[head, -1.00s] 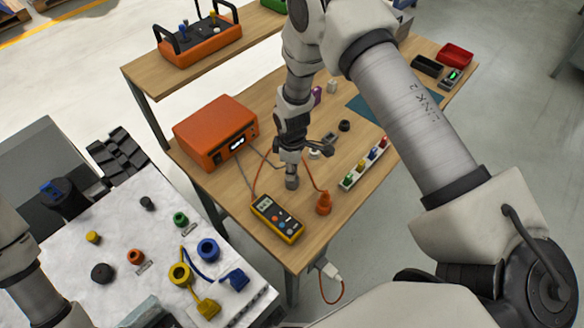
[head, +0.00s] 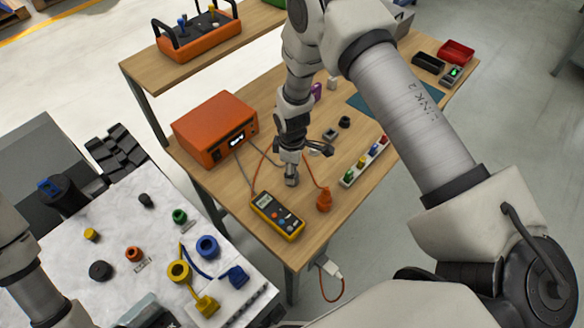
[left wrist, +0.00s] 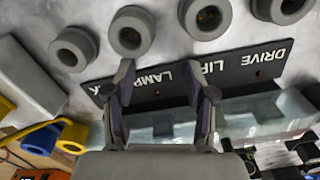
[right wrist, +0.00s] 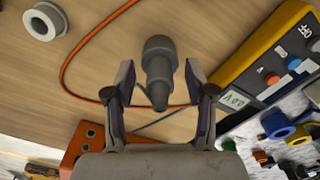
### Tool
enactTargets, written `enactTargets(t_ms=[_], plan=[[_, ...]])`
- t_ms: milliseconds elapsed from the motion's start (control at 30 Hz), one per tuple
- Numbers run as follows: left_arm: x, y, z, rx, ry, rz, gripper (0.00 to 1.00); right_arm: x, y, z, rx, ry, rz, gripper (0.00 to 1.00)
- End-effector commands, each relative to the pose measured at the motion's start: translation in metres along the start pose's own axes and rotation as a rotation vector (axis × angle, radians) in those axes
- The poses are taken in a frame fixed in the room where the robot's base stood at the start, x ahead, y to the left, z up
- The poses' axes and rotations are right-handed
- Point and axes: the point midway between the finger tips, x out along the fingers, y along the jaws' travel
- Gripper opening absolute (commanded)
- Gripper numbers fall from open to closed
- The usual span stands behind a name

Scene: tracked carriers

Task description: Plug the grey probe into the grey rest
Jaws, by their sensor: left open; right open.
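The grey probe (right wrist: 158,72) is a stepped grey plug on the wooden table, between the spread fingers of my right gripper (right wrist: 158,85). I see a gap on each side of it. In the head view the probe (head: 291,176) is just below the right gripper (head: 290,158), left of the orange probe (head: 324,200). A pale grey ring (right wrist: 45,21), perhaps the grey rest, lies at upper left in the right wrist view. My left gripper (left wrist: 160,85) is open and empty above a dark plate (left wrist: 235,75) lettered LAMP, LIFT and DRIVE.
A yellow meter (head: 278,215) and an orange box (head: 214,130) are near the right gripper. An orange cable (right wrist: 68,70) curves past the probe. A white strip with coloured plugs (head: 364,163) lies to the right. A white-topped carrier (head: 120,225) with coloured rings stands left.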

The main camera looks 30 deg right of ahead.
Motion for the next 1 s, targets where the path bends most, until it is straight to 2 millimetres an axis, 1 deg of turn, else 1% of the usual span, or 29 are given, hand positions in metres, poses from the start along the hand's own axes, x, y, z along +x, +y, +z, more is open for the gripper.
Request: enactTargets(t_ms=[67,167,267,400,500,600,700,1000], plan=[[0.000,0.000,0.000,0.000,0.000,0.000,0.55,-0.003,0.000,0.000,0.000,0.001,0.001,0.55],[0.000,0.000,0.000,0.000,0.000,0.000,0.55,-0.016,0.001,-0.001,0.000,0.002,0.002,0.55],[0.000,0.000,0.000,0.000,0.000,0.000,0.55,-0.038,0.001,-0.001,0.000,0.003,0.003,0.55],[0.000,0.000,0.000,0.000,0.000,0.000,0.55,-0.075,0.001,-0.001,0.000,0.002,0.003,0.55],[0.000,0.000,0.000,0.000,0.000,0.000,0.55,-0.098,0.001,-0.001,0.000,0.002,0.003,0.55],[0.000,0.000,0.000,0.000,0.000,0.000,0.55,-0.113,0.000,0.000,0.000,0.001,0.001,0.55],[0.000,0.000,0.000,0.000,0.000,0.000,0.55,-0.119,0.000,0.000,0.000,0.000,0.000,0.55],[0.000,0.000,0.000,0.000,0.000,0.000,0.55,-0.120,0.000,0.000,0.000,0.000,0.000,0.55]])
